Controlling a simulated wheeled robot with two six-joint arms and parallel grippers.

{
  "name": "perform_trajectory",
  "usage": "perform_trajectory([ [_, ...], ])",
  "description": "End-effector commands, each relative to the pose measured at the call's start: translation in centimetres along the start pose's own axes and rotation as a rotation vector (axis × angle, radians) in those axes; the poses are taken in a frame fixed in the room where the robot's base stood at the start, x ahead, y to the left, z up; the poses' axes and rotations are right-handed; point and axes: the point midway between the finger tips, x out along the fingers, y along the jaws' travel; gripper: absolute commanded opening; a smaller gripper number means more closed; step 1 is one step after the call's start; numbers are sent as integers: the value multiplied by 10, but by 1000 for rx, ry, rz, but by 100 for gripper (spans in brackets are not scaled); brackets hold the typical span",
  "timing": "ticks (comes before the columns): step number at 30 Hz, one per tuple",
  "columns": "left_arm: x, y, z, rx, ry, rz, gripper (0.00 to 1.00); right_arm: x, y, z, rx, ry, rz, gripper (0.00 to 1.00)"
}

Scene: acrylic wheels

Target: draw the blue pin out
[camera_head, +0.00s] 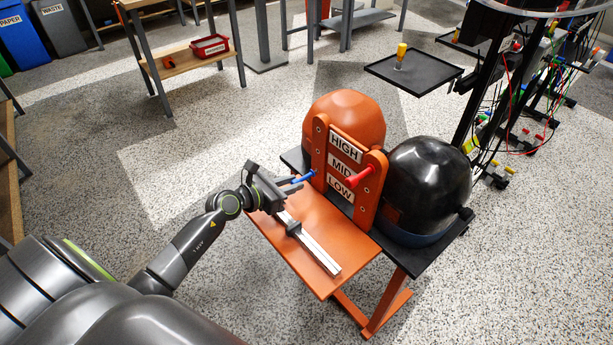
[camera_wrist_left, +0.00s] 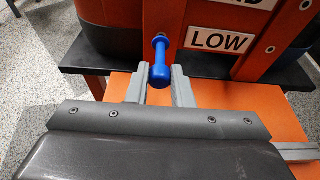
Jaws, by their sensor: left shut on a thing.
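The blue pin (camera_head: 304,177) sticks out toward me from the left post of the orange upright panel (camera_head: 318,150), left of the LOW label. In the left wrist view the blue pin (camera_wrist_left: 160,62) has a thick rounded handle, and its thinner far end is at the post. My left gripper (camera_head: 291,186) is shut on the handle, with one grey finger on each side of it in the left wrist view (camera_wrist_left: 158,78). Whether the far end is still inside the post cannot be told. My right gripper is not in view.
A red pin (camera_head: 360,177) sticks out of the panel's right post. An orange board (camera_head: 335,245) with a metal rail (camera_head: 310,246) lies below my gripper. An orange dome (camera_head: 345,110) and a black dome (camera_head: 430,185) stand behind and beside the panel. A black tray (camera_head: 425,80) is farther back.

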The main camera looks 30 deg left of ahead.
Motion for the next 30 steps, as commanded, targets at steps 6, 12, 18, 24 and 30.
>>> perform_trajectory([
  [6,-9,0,-2,2,0,0,0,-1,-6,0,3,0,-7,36],
  [12,-10,0,-2,1,0,0,0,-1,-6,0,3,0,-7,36],
  [18,-12,0,-3,1,1,0,0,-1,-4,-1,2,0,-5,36],
  [24,-26,0,-8,2,2,0,0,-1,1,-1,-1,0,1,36],
  [30,-41,0,-13,1,1,0,0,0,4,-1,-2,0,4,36],
])
